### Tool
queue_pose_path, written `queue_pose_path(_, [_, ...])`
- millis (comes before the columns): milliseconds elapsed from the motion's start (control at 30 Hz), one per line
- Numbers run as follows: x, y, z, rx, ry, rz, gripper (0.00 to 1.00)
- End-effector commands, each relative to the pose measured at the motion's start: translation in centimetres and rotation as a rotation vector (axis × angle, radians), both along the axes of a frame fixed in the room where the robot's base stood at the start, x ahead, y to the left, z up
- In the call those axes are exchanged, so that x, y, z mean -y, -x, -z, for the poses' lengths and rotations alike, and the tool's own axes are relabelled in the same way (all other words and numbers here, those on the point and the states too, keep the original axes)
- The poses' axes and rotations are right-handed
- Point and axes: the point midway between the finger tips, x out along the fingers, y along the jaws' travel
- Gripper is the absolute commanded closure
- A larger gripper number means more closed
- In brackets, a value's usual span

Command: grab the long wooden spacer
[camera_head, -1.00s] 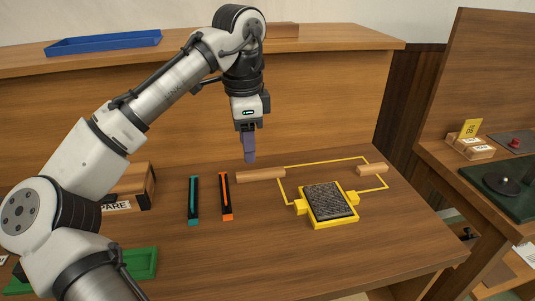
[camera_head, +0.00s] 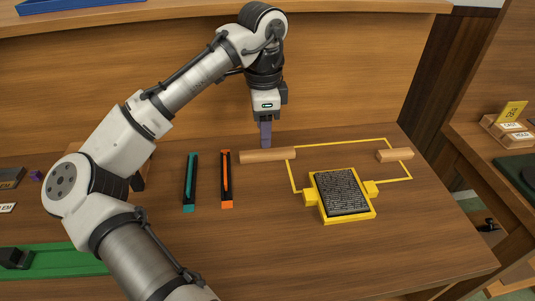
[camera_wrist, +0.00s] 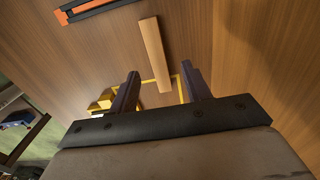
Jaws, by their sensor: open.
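The long wooden spacer (camera_head: 267,157) is a pale bar lying flat on the wooden table, its right end at the left side of a yellow outline. My gripper (camera_head: 266,144) is just behind or above it in the head view, pointing down. In the wrist view, the spacer (camera_wrist: 153,50) runs lengthwise, its near end in line with the space between the two open dark fingers (camera_wrist: 163,82). Nothing is held. I cannot tell the exact height of the fingertips above the spacer.
A shorter wooden block (camera_head: 394,155) lies on the outline's right side. A dark block of type in a yellow frame (camera_head: 366,208) sits at the outline's front. Black bars with teal (camera_head: 189,182) and orange (camera_head: 226,180) strips lie left. A raised wooden panel (camera_head: 330,70) stands behind.

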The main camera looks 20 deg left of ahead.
Motion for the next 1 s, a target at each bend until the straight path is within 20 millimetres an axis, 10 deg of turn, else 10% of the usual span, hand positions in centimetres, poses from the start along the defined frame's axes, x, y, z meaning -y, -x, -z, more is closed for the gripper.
queue_pose_path(733, [-0.2, 0.7, 5.6, 0.001, 0.001, -0.001, 0.52])
queue_pose_path(1000, [-0.2, 0.7, 5.6, 0.001, 0.001, -0.001, 0.86])
